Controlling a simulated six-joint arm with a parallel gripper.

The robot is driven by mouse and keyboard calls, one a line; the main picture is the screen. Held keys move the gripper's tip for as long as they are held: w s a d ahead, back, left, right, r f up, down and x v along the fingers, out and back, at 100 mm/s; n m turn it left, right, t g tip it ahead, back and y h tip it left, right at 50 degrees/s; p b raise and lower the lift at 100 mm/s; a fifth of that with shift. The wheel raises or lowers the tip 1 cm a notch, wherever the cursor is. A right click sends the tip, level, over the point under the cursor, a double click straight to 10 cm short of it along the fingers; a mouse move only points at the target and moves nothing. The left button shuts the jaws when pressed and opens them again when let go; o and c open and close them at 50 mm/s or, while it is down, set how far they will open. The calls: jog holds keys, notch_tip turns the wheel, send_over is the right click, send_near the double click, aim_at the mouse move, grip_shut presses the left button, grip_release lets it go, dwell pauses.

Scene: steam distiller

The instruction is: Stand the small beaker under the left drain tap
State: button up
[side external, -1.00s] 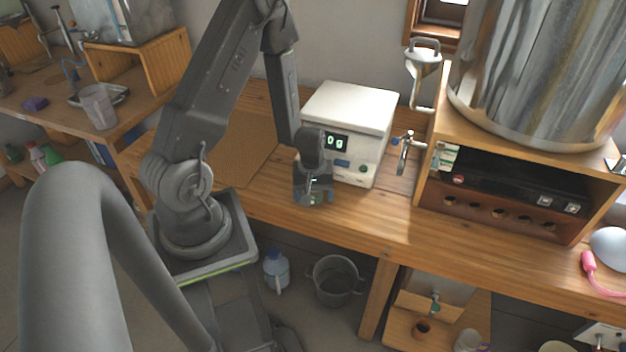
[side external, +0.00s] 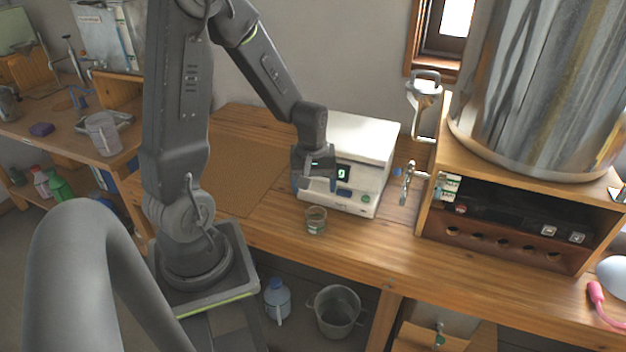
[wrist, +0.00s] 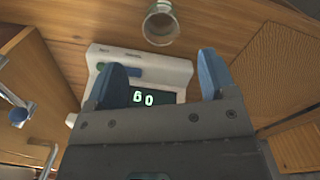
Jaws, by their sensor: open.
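The small beaker (side external: 316,221) is clear glass and stands upright on the wooden bench, in front of the white digital box (side external: 353,135). In the wrist view the beaker (wrist: 161,24) is at the top, beyond the fingertips. My gripper (side external: 315,187) is open and empty, above and slightly behind the beaker, close to the box's front. Its two blue fingers (wrist: 161,70) are spread apart, with nothing between them. A metal tap (side external: 408,180) juts from the left side of the wooden housing, right of the box. Metal tap parts (wrist: 20,113) also show at the wrist view's left edge.
The wooden housing (side external: 428,190) carries a large steel vessel (side external: 535,85). A brown board (side external: 232,172) lies left of the box. Bench space between the beaker and the tap is clear along the front.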

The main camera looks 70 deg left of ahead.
jog(key=s+d+r+m+t, duration=0.1)
jog(key=d+r+m+t, duration=0.1)
jog(key=d+r+m, duration=0.5)
notch_tip(320, 180, up, 6)
jog(key=shift+s+d+f+t+y, duration=0.2)
jog(key=shift+d+t+y, duration=0.2)
jog(key=shift+d, duration=0.75)
jog(key=shift+o, duration=0.5)
jog(key=s+d+r+m+t, duration=0.2)
jog(key=s+d+r+m, duration=0.4)
jog(key=shift+s+d+r+h, duration=0.15)
jog(key=shift+s+r+h, duration=0.1)
jog(key=shift+r+h, duration=0.1)
